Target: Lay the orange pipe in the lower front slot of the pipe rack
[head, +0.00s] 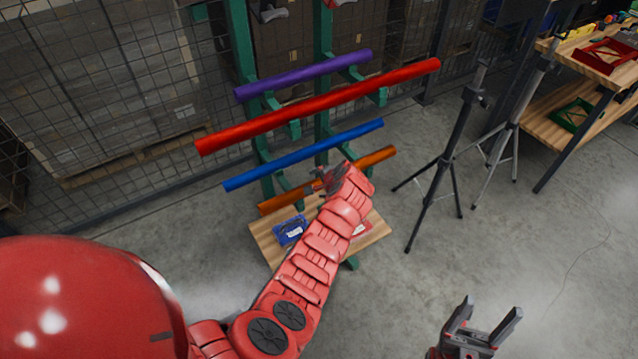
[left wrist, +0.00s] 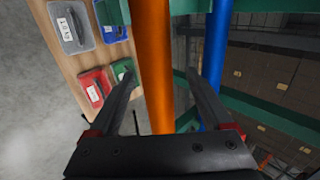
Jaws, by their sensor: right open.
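The orange pipe (head: 378,157) lies at the lowest level of the green pipe rack (head: 241,45), below the blue pipe (head: 235,184). My left gripper (head: 318,183) is at its middle and hides part of it. In the left wrist view the orange pipe (left wrist: 153,55) passes between the fingers of my left gripper (left wrist: 160,78); they are apart, with gaps on both sides. Whether the pipe rests fully in the lower front slot is hidden by my arm. My right gripper (head: 490,312) is open and empty above the floor at lower right.
A red pipe (head: 320,105) and a purple pipe (head: 300,76) lie higher on the rack. Tripods (head: 458,140) stand right of the rack. A workbench (head: 590,65) is at upper right.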

